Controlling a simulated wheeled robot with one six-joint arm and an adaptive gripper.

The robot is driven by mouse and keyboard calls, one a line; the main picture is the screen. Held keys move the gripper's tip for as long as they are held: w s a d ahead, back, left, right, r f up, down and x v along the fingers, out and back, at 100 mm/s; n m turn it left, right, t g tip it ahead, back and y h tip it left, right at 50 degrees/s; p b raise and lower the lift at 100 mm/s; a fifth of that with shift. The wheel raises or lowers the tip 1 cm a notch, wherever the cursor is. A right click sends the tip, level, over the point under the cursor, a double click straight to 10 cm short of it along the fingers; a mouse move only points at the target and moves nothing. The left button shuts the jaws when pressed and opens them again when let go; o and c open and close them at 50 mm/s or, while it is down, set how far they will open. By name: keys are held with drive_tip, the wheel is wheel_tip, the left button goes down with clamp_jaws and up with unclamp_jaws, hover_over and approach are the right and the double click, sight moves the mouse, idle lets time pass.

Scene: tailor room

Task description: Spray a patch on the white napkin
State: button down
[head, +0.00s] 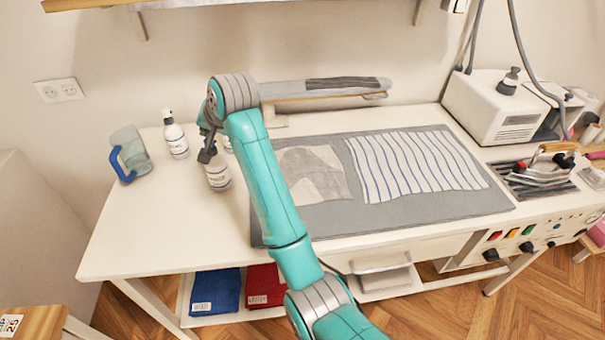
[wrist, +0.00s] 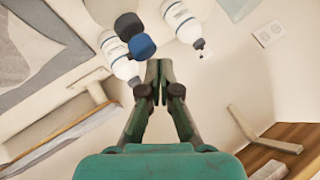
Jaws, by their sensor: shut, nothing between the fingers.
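White spray bottles with dark labels stand at the table's left: one (head: 176,143) in clear view, one (head: 218,177) partly behind my gripper (head: 206,152), and a third mostly hidden behind my arm. The wrist view shows my gripper (wrist: 158,70) shut and empty, with bottles beyond it, one (wrist: 183,20) to the right and one (wrist: 117,58) to the left. Contact with a bottle cannot be told. A whitish cloth with a grey patch (head: 318,180) lies on the grey mat (head: 380,217), partly behind my arm. A white cloth with blue stripes (head: 415,165) lies beside it.
A blue-handled clear jug (head: 130,152) stands at the left edge. A sleeve board (head: 325,90) rises at the back behind my arm. A white steam unit (head: 493,108) and an iron (head: 545,170) stand at the right. The table's front left is bare.

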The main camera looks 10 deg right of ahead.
drive_tip(key=shift+r, duration=0.15)
drive_tip(key=shift+r, duration=2.85)
